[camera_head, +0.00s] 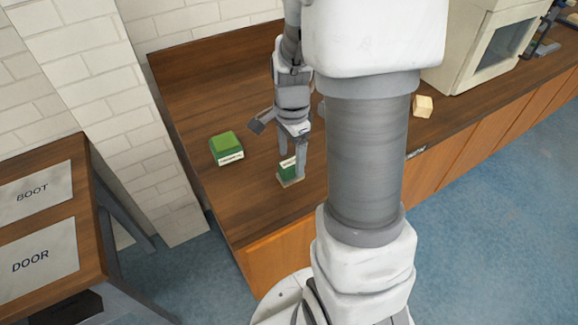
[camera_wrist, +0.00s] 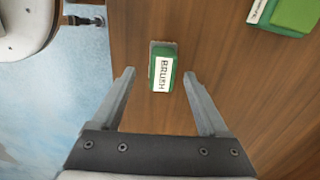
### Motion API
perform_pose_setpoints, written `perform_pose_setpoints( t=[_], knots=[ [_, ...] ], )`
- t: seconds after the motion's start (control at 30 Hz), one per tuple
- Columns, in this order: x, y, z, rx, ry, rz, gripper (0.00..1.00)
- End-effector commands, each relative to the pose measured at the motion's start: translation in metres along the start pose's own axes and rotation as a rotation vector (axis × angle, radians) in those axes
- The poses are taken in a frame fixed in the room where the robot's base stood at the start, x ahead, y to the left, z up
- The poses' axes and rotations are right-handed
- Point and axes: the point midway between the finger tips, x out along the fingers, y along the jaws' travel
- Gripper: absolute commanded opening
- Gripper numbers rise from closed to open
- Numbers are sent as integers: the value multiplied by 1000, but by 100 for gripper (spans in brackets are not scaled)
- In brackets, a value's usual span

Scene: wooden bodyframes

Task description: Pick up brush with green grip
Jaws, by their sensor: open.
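The brush (camera_head: 288,172) has a green grip with a white label and lies on the wooden counter near its front edge. In the wrist view the brush (camera_wrist: 163,68) shows its label reading "BRUSH", just beyond and between the fingertips. My gripper (camera_head: 292,155) is above the brush, pointing down, with its fingers apart. In the wrist view my gripper (camera_wrist: 159,73) is open and empty, with one finger on each side of the brush's line. I cannot tell how far the fingertips are above the counter.
A second green object (camera_head: 227,147) with a white label sits left of the brush on the counter (camera_head: 215,200). A small tan block (camera_head: 423,106) and a cream machine (camera_head: 480,50) stand to the right. A table with "BOOT" and "DOOR" sheets (camera_head: 38,250) is at the left.

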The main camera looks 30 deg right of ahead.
Motion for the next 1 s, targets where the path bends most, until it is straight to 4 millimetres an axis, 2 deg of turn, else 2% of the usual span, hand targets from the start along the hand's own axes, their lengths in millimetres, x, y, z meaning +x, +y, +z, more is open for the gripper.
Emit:
perform_pose_setpoints(
  t=[0.1, 0.23, 0.57, 0.9, 1.0],
  knots=[
    [20, -2, -1, 1, -2, 5, 78],
    [37, -2, -1, 1, -1, 5, 78],
    [42, -3, -1, 0, 0, 1, 76],
    [42, -3, -1, 0, 1, 0, 14],
    [42, -3, -1, 0, 1, 0, 0]
  ],
)
